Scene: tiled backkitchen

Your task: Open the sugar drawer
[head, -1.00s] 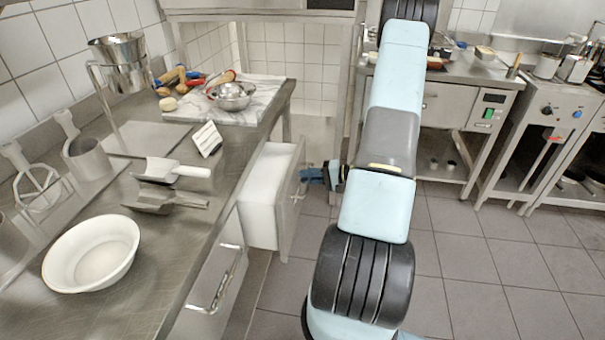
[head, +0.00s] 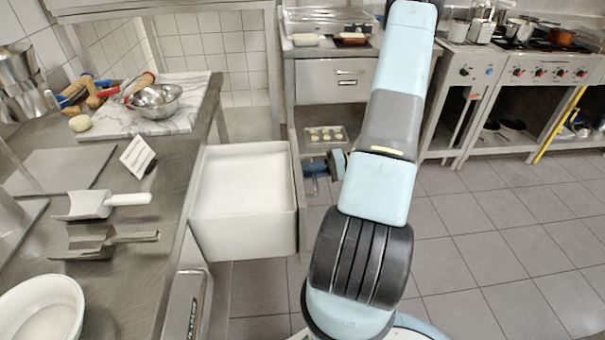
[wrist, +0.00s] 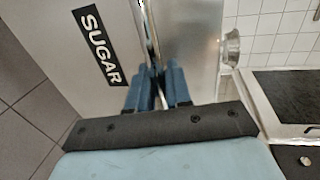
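The sugar drawer (head: 245,232) is pulled well out from under the left counter in the head view. It is a white box with white contents. In the wrist view its grey steel front (wrist: 185,40) carries a black SUGAR label (wrist: 97,45) and a metal bar handle (wrist: 150,30). My gripper (wrist: 156,75) has its two blue fingers on either side of this handle, closed on it.
The left counter (head: 150,225) holds two scoops (head: 95,205), a white bowl (head: 45,305), a small card (head: 137,155) and a metal bowl (head: 155,100). Another closed drawer (head: 188,305) is nearer. Tiled floor (head: 500,270) is free on the right. A stove (head: 530,70) stands behind.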

